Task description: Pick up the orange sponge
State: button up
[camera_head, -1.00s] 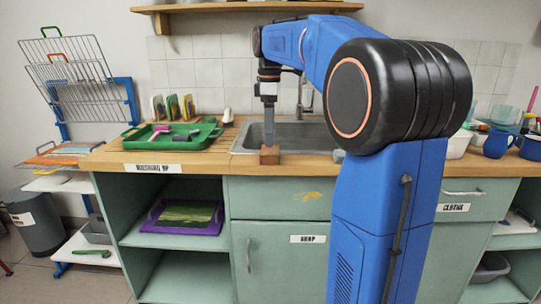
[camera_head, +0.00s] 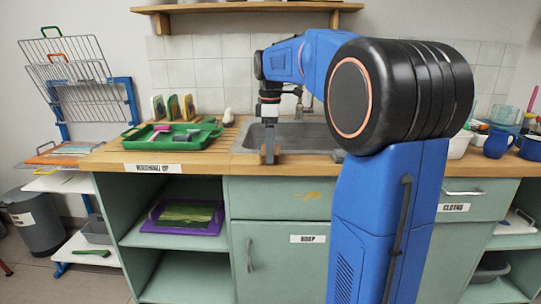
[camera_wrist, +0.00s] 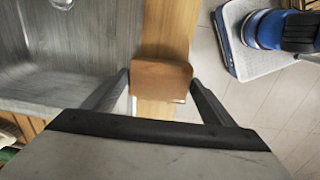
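The orange-brown sponge (camera_head: 270,154), a small block, stands at the front edge of the wooden counter, in front of the sink. In the wrist view the sponge (camera_wrist: 161,80) lies between my two fingertips. My gripper (camera_head: 270,152) is lowered to the counter edge with one finger on each side of the sponge. In the wrist view my gripper (camera_wrist: 158,84) is open, with the fingers close beside the sponge; I cannot tell whether the right finger touches it. The fingers partly hide the sponge in the head view.
The metal sink (camera_head: 312,138) lies behind the sponge. A green tray (camera_head: 203,142) with pink and dark items is to the left, with upright sponges or brushes (camera_head: 173,107) behind it. A blue mug (camera_head: 497,144) stands far right. Open floor (camera_wrist: 262,105) shows beyond the counter edge.

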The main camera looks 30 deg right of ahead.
jog(key=c, duration=0.6)
notch_tip(320, 180, up, 10)
jog(key=shift+r, duration=0.1)
dwell(0.3)
jog(key=shift+o, duration=0.8)
jog(key=shift+a, duration=0.1)
